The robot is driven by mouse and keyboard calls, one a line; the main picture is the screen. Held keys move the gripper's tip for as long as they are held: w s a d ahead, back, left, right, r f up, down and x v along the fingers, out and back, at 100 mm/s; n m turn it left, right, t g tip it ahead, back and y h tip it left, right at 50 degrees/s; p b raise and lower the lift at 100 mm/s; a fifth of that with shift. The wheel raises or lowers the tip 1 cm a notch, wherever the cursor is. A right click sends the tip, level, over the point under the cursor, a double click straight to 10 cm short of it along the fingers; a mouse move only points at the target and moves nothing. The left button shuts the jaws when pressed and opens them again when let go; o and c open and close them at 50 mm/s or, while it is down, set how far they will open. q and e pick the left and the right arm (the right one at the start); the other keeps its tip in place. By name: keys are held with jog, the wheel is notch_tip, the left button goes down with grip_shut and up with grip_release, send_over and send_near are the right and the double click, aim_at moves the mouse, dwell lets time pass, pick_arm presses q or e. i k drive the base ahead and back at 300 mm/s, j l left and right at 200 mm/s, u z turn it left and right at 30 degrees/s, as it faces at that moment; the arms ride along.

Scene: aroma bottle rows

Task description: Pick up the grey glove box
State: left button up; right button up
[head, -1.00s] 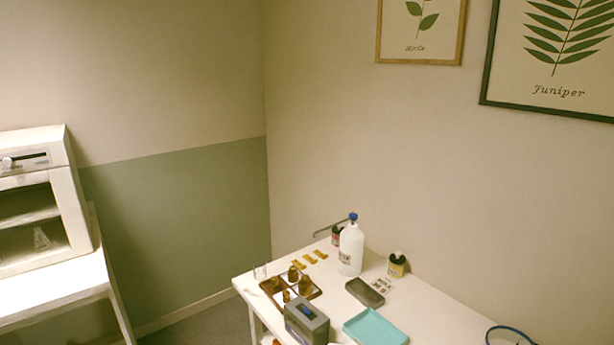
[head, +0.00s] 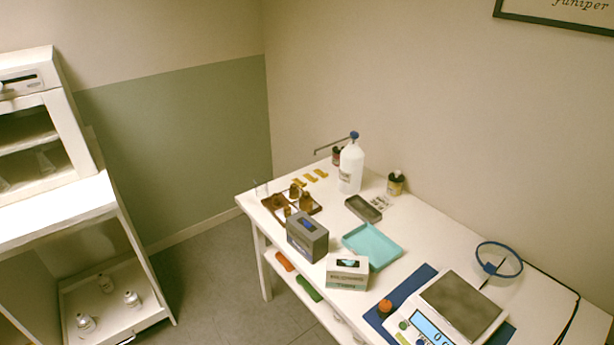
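The grey glove box (head: 307,237) stands on the white table (head: 420,232) near its front left edge in the head view. It is a dark grey box with a blue patch on its top. A smaller white and grey box (head: 347,272) stands to its right and nearer to me. Neither of my grippers shows in the head view.
A teal tray (head: 372,246) lies right of the glove box, and a wooden tray with brown bottles (head: 271,203) lies behind it. A scale (head: 463,308) sits on a blue mat at the right. A white bottle (head: 351,168) stands at the back. Floor (head: 215,268) left of the table is clear.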

aim_at(310, 239)
jog(key=z, duration=0.3)
jog(key=i+j+z, duration=0.25)
jog(key=j+z, duration=0.25)
jog(key=j, duration=0.15)
jog(key=i+j+z, duration=0.1)
jog(key=j+z, duration=0.15)
jog(key=j, duration=0.15)
